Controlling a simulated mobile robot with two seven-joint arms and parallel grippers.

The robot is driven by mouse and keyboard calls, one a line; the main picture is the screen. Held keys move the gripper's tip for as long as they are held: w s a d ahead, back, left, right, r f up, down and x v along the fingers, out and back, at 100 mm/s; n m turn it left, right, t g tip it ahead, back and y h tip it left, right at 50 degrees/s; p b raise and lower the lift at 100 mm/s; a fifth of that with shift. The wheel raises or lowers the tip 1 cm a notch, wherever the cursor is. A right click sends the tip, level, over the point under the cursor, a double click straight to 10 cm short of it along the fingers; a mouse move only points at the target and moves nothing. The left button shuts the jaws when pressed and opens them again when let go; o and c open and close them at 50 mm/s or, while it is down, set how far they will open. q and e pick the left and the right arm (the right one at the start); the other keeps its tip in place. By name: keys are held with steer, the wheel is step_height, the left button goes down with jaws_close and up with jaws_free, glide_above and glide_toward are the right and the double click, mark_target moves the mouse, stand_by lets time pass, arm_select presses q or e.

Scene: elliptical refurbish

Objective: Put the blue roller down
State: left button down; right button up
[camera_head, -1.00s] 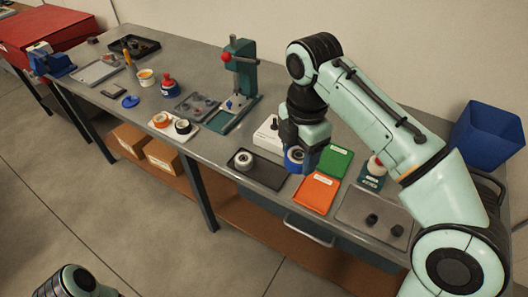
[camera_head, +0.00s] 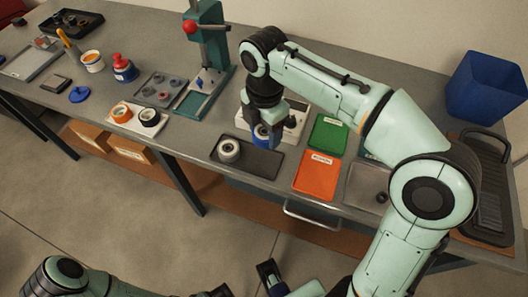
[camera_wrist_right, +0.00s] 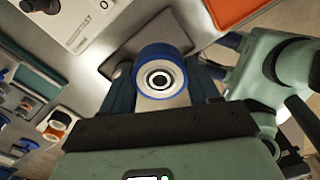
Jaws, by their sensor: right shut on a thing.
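The blue roller (camera_head: 261,133), a ring with a blue rim and pale middle, is held by my right gripper (camera_head: 264,138). The right wrist view shows the roller (camera_wrist_right: 160,80) end-on between the two fingers. My right gripper is shut on it at the back right of the dark tray (camera_head: 262,164). Whether the roller touches the tray cannot be told. A white roller (camera_head: 229,150) stands at the tray's left end. Part of my left gripper (camera_head: 270,277) shows at the bottom edge; its jaw state is unclear.
A white labelled base (camera_head: 290,119) stands close behind the gripper. The green (camera_head: 328,134) and orange (camera_head: 318,175) trays lie to the right. A green press (camera_head: 211,45) stands behind left. The dark tray's middle is bare.

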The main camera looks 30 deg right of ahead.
mark_target(264, 159)
step_height(264, 159, down, 9)
steer(key=shift+w+r+b, duration=0.1)
steer(key=shift+r+b, duration=0.1)
steer(key=shift+b, duration=0.65)
steer(key=shift+f, duration=0.55)
steer(key=o, duration=1.1)
step_height(264, 159, up, 13)
steer(key=p, duration=0.3)
steer(key=shift+r, duration=0.1)
